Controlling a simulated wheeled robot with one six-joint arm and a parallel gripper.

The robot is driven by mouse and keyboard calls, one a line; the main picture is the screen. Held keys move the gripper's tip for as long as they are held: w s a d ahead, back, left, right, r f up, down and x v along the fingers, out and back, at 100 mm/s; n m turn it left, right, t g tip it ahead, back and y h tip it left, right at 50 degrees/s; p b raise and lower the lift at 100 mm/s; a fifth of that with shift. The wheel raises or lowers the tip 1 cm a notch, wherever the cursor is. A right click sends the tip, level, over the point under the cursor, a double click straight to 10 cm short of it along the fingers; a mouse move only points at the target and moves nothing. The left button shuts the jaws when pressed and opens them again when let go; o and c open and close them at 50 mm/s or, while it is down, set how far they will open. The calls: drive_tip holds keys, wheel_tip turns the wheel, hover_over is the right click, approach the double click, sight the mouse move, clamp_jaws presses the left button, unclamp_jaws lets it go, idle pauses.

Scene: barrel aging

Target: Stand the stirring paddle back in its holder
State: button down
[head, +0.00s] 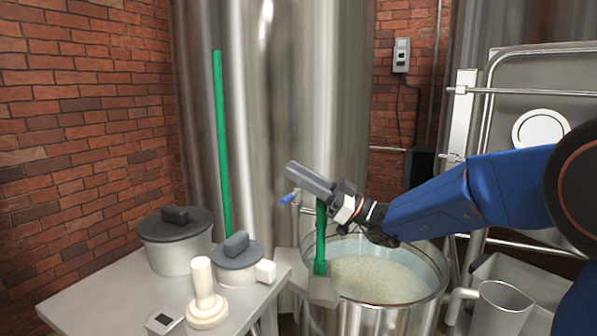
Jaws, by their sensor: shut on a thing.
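My gripper (311,183) is shut, its grey fingers pointing left above the near-left rim of the steel vat (375,318). A green upright shaft, which I take for the stirring paddle (320,238), runs down from under the fingers. Its wider foot is at a grey block (322,291) by the vat rim; I cannot tell whether it sits in the block or in front of it. The block may be the holder, but this is not clear. A long thin green pole (222,140) stands nearly upright at left against the tall tank; its lower end is hidden behind the pots.
A grey table (95,300) at left holds a lidded pot (175,243), a smaller lidded pot (237,262), a cream pestle-shaped thing (205,296) and a small device (163,321). A metal jug (500,308) stands right of the vat. The tall tank (285,110) rises behind.

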drive_tip(key=shift+f, duration=0.1)
idle(0.3)
drive_tip(key=shift+f, duration=1.1)
drive_tip(key=c, duration=1.5)
unclamp_jaws()
drive_tip(key=shift+o, duration=0.2)
hover_over(326, 226)
drive_tip(key=shift+w+f, duration=0.15)
drive_tip(key=shift+f, duration=0.85)
drive_tip(key=shift+w+f, duration=0.1)
drive_tip(key=shift+f, duration=0.85)
